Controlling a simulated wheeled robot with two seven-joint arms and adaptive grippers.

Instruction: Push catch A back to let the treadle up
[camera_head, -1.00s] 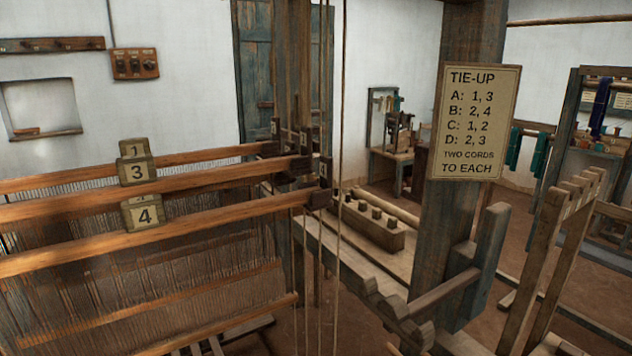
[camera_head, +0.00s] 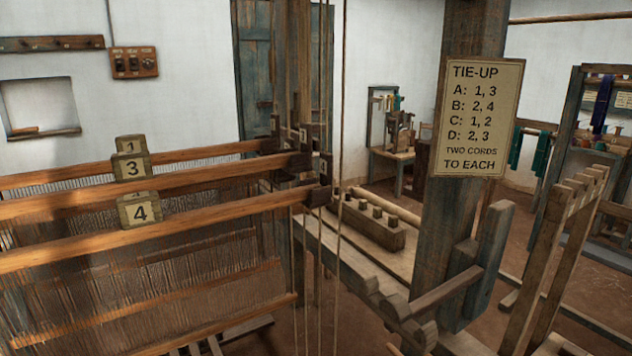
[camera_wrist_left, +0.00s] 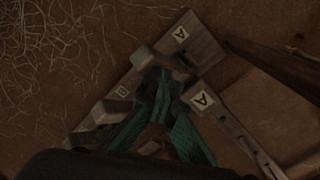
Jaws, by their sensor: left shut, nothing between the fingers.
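In the left wrist view, a wooden rail (camera_wrist_left: 202,40) bears an A label and, further down-left, a B label (camera_wrist_left: 122,91). A long bar marked A (camera_wrist_left: 202,100), apparently the treadle, runs down to the lower right. A pale wooden block (camera_wrist_left: 145,57) juts out near the rail's A end; it may be catch A. My left gripper (camera_wrist_left: 162,75), with green fingers, is shut and empty beside this block and the end of the bar. I cannot tell whether it touches either. The fingers hide part of the rail. My right gripper is in neither view.
In the head view, shaft bars with number blocks (camera_head: 139,210) cross the left side. A post with the tie-up sign (camera_head: 478,117) stands right of centre. A slotted wooden frame (camera_head: 543,270) is at the right. Bare floor with loose threads (camera_wrist_left: 65,45) lies left of the rail.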

